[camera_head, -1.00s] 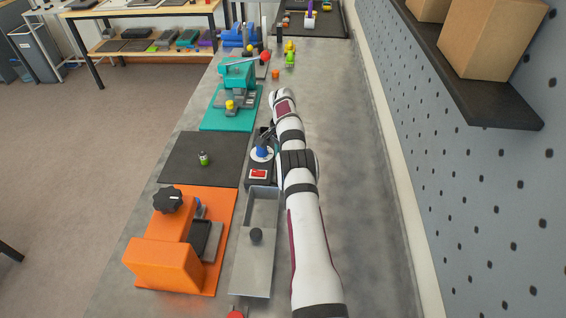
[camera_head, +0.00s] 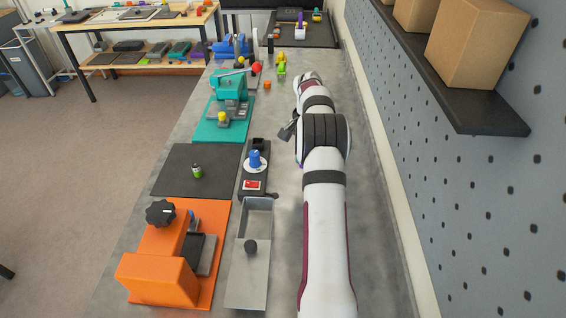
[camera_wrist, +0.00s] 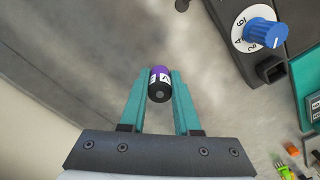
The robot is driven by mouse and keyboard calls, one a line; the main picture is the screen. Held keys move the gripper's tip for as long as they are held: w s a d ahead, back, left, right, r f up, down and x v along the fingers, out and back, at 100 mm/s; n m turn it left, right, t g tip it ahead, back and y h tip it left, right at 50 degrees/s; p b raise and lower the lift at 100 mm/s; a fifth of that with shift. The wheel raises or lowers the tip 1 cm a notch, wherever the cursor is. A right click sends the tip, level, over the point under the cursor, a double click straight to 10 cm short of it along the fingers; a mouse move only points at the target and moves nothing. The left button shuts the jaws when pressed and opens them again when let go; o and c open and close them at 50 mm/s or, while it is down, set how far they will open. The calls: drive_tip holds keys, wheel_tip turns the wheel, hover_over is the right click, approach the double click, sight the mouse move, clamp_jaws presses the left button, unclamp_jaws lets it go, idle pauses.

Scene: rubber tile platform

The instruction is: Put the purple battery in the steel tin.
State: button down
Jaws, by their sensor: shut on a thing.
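The purple battery (camera_wrist: 160,77), with a black end and a white label band, is between the teal fingers of my gripper (camera_wrist: 161,74) in the wrist view. The gripper is shut on it and holds it above the grey bench. In the head view the battery and the fingertips are hidden by my arm. The steel tin (camera_head: 247,283) is a long grey box at the front of the bench, left of my arm. Its lid, with a black knob (camera_head: 251,246), covers the near part. The far end is open and looks empty.
A dark device with a blue dial (camera_head: 255,159) stands just beyond the tin; its dial (camera_wrist: 263,32) shows in the wrist view. An orange fixture (camera_head: 160,276), a black mat with a green battery (camera_head: 197,171) and a teal press (camera_head: 229,88) line the left. Bench right of my arm is clear.

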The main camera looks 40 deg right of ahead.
drive_tip(key=s+a+r, duration=0.2)
drive_tip(key=s+a, duration=1.1)
drive_tip(key=a, duration=0.1)
hover_over(257, 233)
drive_tip(key=f, duration=0.6)
drive_tip(key=shift+s+d+f, duration=0.1)
drive_tip(key=shift+s, duration=0.2)
drive_tip(key=f, duration=0.4)
drive_tip(key=shift+w+a, duration=0.25)
drive_tip(key=shift+w, duration=0.05)
drive_tip(key=shift+f, duration=0.2)
drive_tip(key=shift+f, duration=0.1)
drive_tip(key=c, duration=0.6)
unclamp_jaws()
